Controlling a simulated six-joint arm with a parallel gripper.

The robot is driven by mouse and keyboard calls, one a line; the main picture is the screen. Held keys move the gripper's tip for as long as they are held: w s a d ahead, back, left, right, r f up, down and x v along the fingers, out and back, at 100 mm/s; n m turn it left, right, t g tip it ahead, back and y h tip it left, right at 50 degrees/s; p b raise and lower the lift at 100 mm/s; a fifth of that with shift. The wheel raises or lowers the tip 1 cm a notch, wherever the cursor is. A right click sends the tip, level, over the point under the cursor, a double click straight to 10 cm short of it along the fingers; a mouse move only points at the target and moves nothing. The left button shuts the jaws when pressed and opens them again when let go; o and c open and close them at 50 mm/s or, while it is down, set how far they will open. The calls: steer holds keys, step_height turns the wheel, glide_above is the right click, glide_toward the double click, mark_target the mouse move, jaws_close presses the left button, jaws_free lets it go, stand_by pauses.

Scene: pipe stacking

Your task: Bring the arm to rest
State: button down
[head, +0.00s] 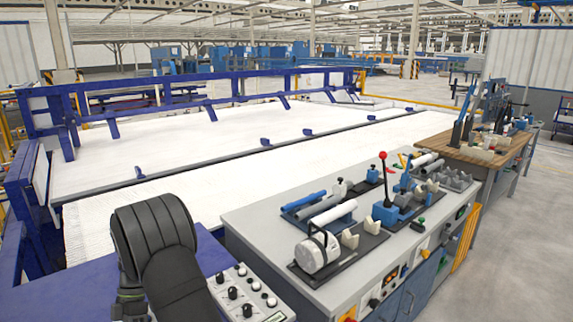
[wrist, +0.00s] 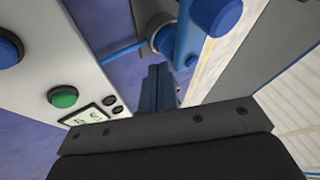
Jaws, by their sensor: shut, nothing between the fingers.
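My gripper (wrist: 158,72) shows in the wrist view as two dark fingers side by side, shut with nothing between them, beyond the black mount with screws. It is clear of the pipes on the bench. In the head view, my dark arm (head: 158,235) rises at the lower left, and the gripper itself cannot be made out.
The grey bench (head: 255,212) carries a blue pipe (head: 303,202), a white pipe (head: 334,213), holders and a red-knobbed lever (head: 383,155). A knob panel (head: 245,290) stands beside my arm. In the wrist view, a panel with a green button (wrist: 62,97) is left of the fingers.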

steer(key=shift+s+d, duration=0.55)
steer(key=w+m+y, duration=0.1)
steer(key=m, duration=0.1)
steer(key=w+m+y, duration=0.1)
steer(key=m, duration=0.1)
steer(key=shift+w+d+y, duration=0.2)
steer(key=shift+w+y, duration=0.05)
steer(key=shift+y, duration=0.05)
steer(key=w+m+y, duration=0.1)
steer(key=m+t+y, duration=0.1)
steer(key=m, duration=0.1)
steer(key=shift+w+d, duration=0.35)
steer(key=m, duration=0.1)
steer(key=w+d+m+y, duration=0.1)
steer(key=shift+m+t, duration=0.4)
steer(key=m, duration=0.1)
steer(key=w+d+m+t+y, duration=0.1)
steer(key=m, duration=0.1)
steer(key=shift+w+d+m+t+y, duration=0.2)
steer(key=shift+d+m+t+y, duration=0.1)
steer(key=shift+t+y, duration=0.1)
steer(key=d+m+t, duration=0.1)
steer(key=m, duration=0.1)
steer(key=d+m+t, duration=0.1)
steer(key=m, duration=0.1)
steer(key=shift+w+t+y, duration=0.3)
steer(key=shift+w+y, duration=0.05)
steer(key=shift+y, duration=0.05)
